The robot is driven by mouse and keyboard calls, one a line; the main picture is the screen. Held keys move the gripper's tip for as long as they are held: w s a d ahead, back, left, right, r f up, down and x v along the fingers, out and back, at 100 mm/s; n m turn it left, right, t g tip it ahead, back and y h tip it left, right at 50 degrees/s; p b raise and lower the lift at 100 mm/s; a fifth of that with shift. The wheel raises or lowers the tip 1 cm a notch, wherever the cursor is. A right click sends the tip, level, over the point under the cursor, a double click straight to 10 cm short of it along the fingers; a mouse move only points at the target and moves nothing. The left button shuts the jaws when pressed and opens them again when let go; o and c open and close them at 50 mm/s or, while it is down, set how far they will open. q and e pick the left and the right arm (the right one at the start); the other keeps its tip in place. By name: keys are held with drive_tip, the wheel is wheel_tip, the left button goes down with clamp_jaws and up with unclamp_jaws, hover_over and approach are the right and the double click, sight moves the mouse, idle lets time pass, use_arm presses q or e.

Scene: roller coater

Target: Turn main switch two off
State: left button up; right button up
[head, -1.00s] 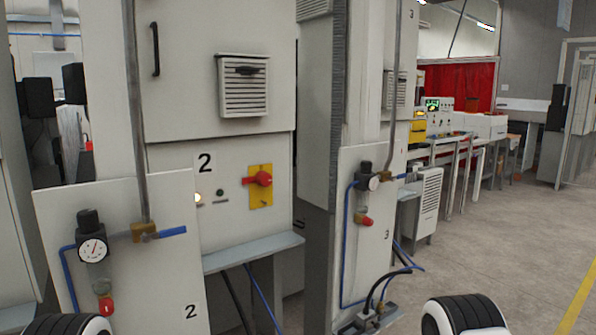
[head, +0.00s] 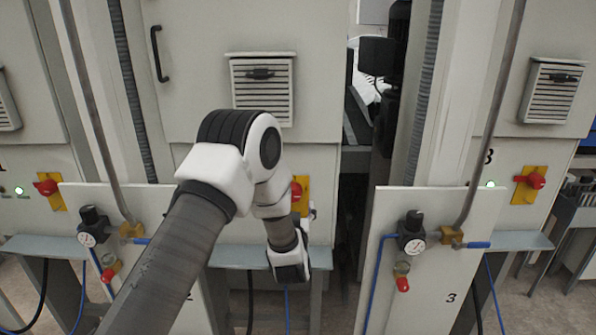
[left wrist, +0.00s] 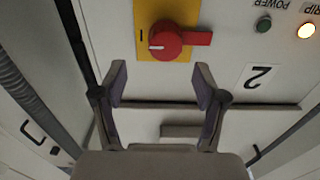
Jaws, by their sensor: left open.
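Main switch two, a red rotary knob on a yellow plate, shows partly behind my left arm in the head view (head: 297,190). In the left wrist view the switch (left wrist: 165,41) is upside down, with its red handle pointing right, level. My left gripper (left wrist: 161,72) is open and empty, its fingers spread just below the yellow plate in that view. The knob is not between the fingers, and no contact shows. In the head view my left arm hides much of panel two, and the fingers are hard to make out. My right gripper is not in view.
An upside-down "2" label (left wrist: 262,76), a dark green POWER lamp (left wrist: 263,25) and a lit TRIP lamp (left wrist: 306,30) sit beside the switch. A grey ledge (head: 232,257) runs below the panel. Neighbouring red switches are at left (head: 46,187) and right (head: 535,181). A gauge panel (head: 440,260) stands in front at right.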

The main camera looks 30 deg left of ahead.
sight(294, 193)
use_arm(q)
drive_tip(key=p+x, duration=0.3)
drive_tip(key=x, duration=0.4)
drive_tip(key=shift+w+a, duration=0.25)
drive_tip(key=shift+a, duration=0.15)
drive_tip(key=shift+s+a, duration=0.2)
drive_tip(key=shift+s, duration=0.05)
drive_tip(key=shift+c, duration=0.4)
drive_tip(key=shift+w+d, duration=0.1)
drive_tip(key=c, duration=1.1)
